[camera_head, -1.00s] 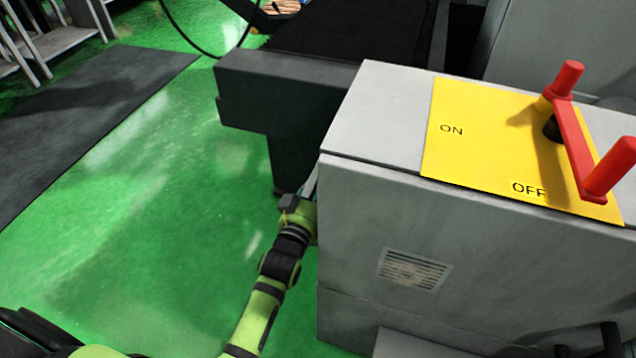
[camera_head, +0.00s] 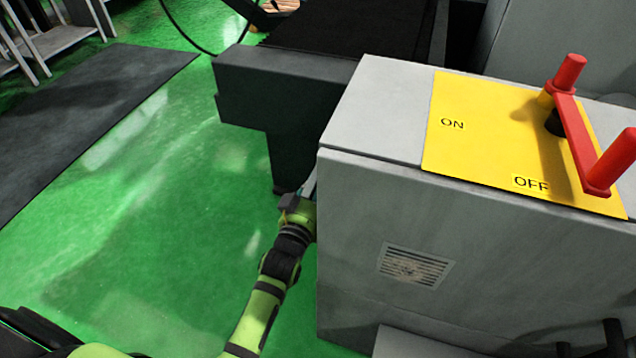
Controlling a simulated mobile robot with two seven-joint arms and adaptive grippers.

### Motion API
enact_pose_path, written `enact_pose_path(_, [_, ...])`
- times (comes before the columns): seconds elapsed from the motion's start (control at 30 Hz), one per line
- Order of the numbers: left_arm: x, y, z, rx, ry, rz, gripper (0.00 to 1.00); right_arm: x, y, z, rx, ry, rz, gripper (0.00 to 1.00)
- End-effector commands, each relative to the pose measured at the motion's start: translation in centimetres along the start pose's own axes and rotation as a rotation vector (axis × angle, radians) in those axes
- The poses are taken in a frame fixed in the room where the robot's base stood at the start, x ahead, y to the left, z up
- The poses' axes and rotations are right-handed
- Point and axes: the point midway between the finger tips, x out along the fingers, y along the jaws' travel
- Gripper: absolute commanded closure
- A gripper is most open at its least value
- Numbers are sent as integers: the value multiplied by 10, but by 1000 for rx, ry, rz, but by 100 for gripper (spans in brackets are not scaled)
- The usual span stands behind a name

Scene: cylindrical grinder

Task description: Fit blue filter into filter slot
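My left arm reaches forward from the bottom of the head view. Its wrist end (camera_head: 297,212) is against or beside the left side of the grey machine cabinet (camera_head: 400,215). The fingers of my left gripper are hidden there, so I cannot tell whether they are open or shut. No blue filter and no filter slot can be made out. A small light-grey edge shows between the wrist and the cabinet; I cannot tell what it is. My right gripper is not in view.
A yellow plate (camera_head: 485,135) marked ON and OFF lies on the cabinet top, with a red handle (camera_head: 580,135) on it. A vent grille (camera_head: 414,266) is on the cabinet front. A dark machine bed (camera_head: 285,85) stands behind. Green floor (camera_head: 160,230) lies open at left, beside a dark mat (camera_head: 90,110).

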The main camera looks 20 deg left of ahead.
Motion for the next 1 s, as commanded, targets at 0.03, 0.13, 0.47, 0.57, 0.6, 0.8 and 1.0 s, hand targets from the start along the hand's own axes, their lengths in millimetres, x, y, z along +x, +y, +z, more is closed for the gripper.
enact_pose_path(0.03, [0,-2,4,2,-5,-3,100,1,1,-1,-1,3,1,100])
enact_pose_path(0.13, [0,-2,5,3,-6,-3,100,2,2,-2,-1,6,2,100])
enact_pose_path(0.47, [-1,-3,8,4,-10,-4,49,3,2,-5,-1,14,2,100])
enact_pose_path(0.57, [-1,-2,8,4,-10,-4,49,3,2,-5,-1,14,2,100])
enact_pose_path(0.6, [-1,-2,8,4,-10,-4,49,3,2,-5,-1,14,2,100])
enact_pose_path(0.8, [-1,-2,8,4,-11,-4,49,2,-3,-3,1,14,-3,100])
enact_pose_path(1.0, [-1,-2,-8,4,-8,-3,49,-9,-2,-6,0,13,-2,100])
